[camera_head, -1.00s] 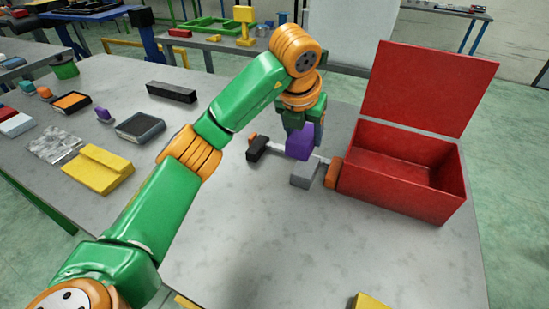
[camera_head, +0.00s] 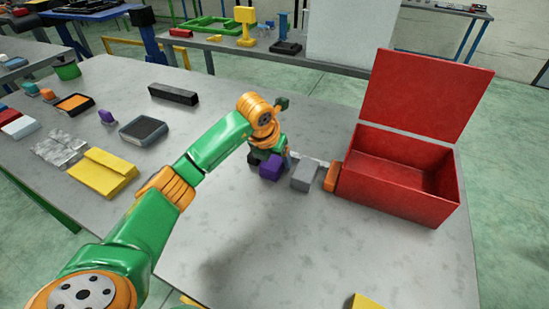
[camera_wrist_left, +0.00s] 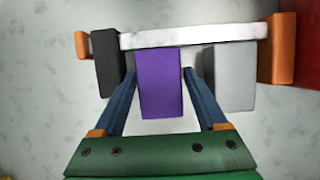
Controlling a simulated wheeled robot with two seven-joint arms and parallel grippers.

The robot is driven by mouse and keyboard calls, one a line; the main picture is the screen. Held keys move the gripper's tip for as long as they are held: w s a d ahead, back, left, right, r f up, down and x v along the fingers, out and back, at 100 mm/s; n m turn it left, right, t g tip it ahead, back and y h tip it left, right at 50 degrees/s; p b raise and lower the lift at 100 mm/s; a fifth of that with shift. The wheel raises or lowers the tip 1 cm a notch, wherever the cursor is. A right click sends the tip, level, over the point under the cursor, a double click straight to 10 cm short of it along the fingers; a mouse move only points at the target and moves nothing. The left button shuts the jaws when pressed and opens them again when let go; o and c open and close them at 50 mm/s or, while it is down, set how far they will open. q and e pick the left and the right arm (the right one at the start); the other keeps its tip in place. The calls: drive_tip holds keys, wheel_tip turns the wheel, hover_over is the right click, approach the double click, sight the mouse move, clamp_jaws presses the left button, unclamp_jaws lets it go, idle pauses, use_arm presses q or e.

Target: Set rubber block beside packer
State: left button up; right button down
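A purple block (camera_wrist_left: 160,82) is between the fingertips of my left gripper (camera_wrist_left: 159,71), close to the white bar (camera_wrist_left: 190,36). I cannot tell by look which is the rubber block or packer. My right gripper is not seen.
An open red box (camera_head: 395,192) stands right of the bar's orange end piece (camera_head: 332,177). A black bar (camera_head: 173,94), a dark tray (camera_head: 142,130) and yellow pieces (camera_head: 102,173) lie at left.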

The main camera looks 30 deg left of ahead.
use_arm(q)
drive_tip(key=v, duration=1.2)
drive_tip(key=shift+r, duration=0.1)
